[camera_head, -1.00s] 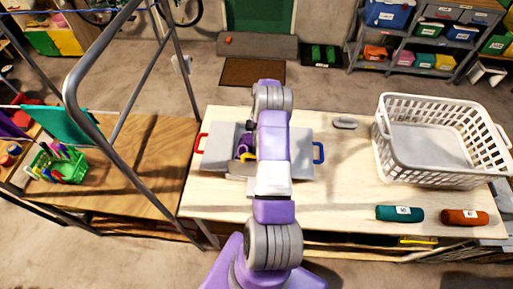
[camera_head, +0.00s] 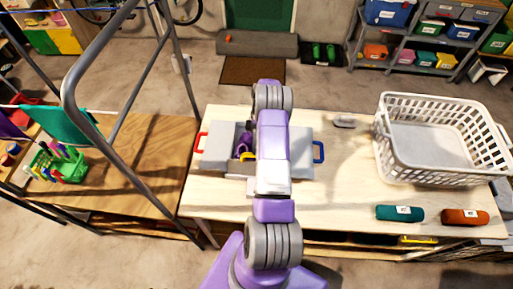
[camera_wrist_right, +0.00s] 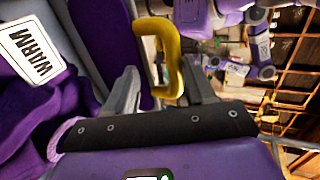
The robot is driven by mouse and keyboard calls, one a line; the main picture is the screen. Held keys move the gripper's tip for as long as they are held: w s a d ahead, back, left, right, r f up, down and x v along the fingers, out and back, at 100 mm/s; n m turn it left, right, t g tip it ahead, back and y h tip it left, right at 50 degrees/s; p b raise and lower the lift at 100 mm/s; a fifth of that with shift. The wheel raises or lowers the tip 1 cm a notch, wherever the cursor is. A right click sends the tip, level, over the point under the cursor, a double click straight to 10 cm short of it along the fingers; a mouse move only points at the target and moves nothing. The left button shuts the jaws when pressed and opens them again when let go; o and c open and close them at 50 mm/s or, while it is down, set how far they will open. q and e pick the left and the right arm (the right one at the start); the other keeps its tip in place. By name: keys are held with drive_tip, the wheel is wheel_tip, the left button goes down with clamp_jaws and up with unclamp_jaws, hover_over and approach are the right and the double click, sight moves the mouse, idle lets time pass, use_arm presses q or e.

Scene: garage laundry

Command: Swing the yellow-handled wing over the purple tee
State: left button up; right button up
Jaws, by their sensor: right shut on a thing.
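The grey folding board (camera_head: 216,150) lies on the pale wooden table, with a red handle (camera_head: 201,142) on its left and a blue handle (camera_head: 318,152) on its right. The purple tee (camera_head: 243,143) shows in its middle, partly hidden by my right arm. The yellow handle (camera_head: 247,156) shows beside the arm. In the right wrist view, my right gripper (camera_wrist_right: 158,72) is shut on the yellow handle (camera_wrist_right: 145,32), which stands between its fingers. My left gripper is out of view.
A white basket (camera_head: 385,150) stands at the table's right. A teal roll (camera_head: 400,213) and an orange roll (camera_head: 464,217) lie at the front right. A grey metal frame (camera_head: 75,92) and green basket (camera_head: 68,170) are at the left. Table beside the blue handle is clear.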

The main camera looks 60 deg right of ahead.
drive_tip(key=shift+s+d+f, duration=0.1)
drive_tip(key=shift+f, duration=0.3)
drive_tip(key=shift+r, duration=0.15)
wheel_tip(320, 180, up, 11)
drive_tip(key=p, duration=0.4)
drive_tip(key=shift+f, duration=0.2)
